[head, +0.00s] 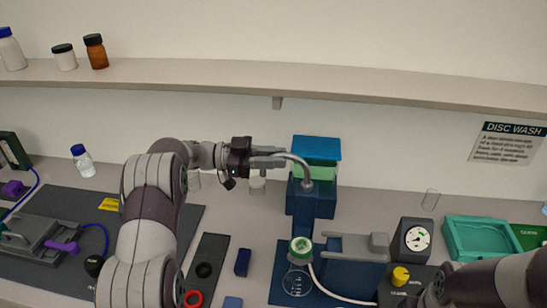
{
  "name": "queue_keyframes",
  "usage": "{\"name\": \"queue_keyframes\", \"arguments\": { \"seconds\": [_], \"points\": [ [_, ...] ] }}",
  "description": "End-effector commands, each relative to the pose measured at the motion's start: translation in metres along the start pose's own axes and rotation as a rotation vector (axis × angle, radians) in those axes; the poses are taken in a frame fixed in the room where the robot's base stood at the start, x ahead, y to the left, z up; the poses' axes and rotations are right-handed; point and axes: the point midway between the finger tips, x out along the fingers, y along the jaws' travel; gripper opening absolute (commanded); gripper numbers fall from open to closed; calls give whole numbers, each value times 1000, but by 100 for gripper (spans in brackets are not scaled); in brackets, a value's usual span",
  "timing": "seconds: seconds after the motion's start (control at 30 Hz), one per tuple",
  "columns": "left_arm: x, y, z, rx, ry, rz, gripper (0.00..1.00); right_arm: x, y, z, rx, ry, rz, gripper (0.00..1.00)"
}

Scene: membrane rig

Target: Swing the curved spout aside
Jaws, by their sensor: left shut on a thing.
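The curved spout (302,164) is a grey bent tube that rises from the top of a blue stand (310,202) and arches to the left. My left gripper (272,157) comes in from the left and is shut on the free end of the spout, just left of the stand. The gripper fingers hide the spout's tip. My right arm shows at the lower right, but its gripper is outside the view.
A blue-lidded tank (317,148) stands behind the spout. A green-rimmed disc holder (300,247) with a pale hose, a gauge box (414,241) and a teal tray (478,238) are to the front and right. A shelf (250,80) runs above.

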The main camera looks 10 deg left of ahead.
Motion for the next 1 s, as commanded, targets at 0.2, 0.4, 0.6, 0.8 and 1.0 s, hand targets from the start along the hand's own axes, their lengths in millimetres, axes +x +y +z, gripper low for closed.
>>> {"name": "queue_keyframes", "arguments": {
  "seconds": [0.2,0.4,0.6,0.8,1.0],
  "points": [
    [1,1,2,-3,-3,1,45,0,0,0,0,0,0,43],
    [0,0,1,-1,-2,1,45,0,0,0,0,0,0,43],
    [-18,0,5,2,-2,-3,45,11,0,1,0,0,0,43],
    [-72,0,8,1,-2,-4,45,34,0,4,0,0,0,43],
    [-114,0,5,-1,-3,-1,45,44,0,5,0,0,0,43]
  ]
}}
